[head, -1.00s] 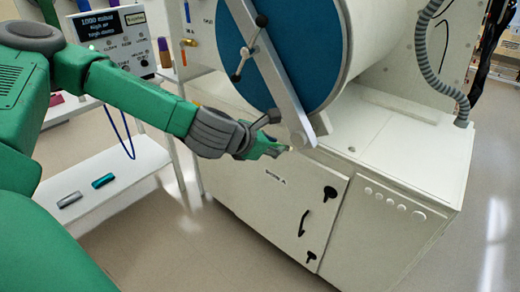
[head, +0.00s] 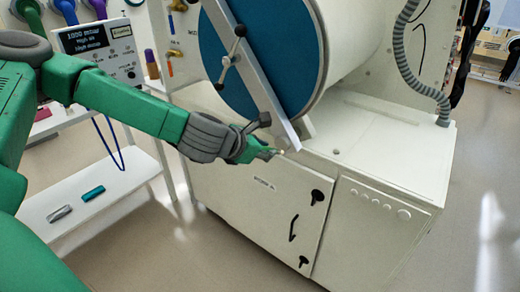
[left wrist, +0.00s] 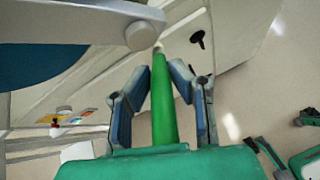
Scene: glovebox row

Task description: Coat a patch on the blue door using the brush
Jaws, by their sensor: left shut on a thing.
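The blue door (head: 250,62) is a large round disc on the front of the white cylinder, crossed by a slanted metal bar with a knobbed handle. It also shows at the left of the left wrist view (left wrist: 38,66). My left gripper (head: 262,153) is just below the door, near the bar's lower end. In the left wrist view its fingers (left wrist: 160,85) are closed around the brush (left wrist: 163,110), a green handle with a small pale tip pointing away from me. The tip appears near the bar's rounded end; I cannot tell whether they touch.
The metal bar (head: 262,85) stands in front of the door. Below is a white cabinet (head: 375,235) with black handles. A white shelf (head: 110,205) at left holds a grey and a teal cylinder. A grey hose (head: 403,60) hangs at right.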

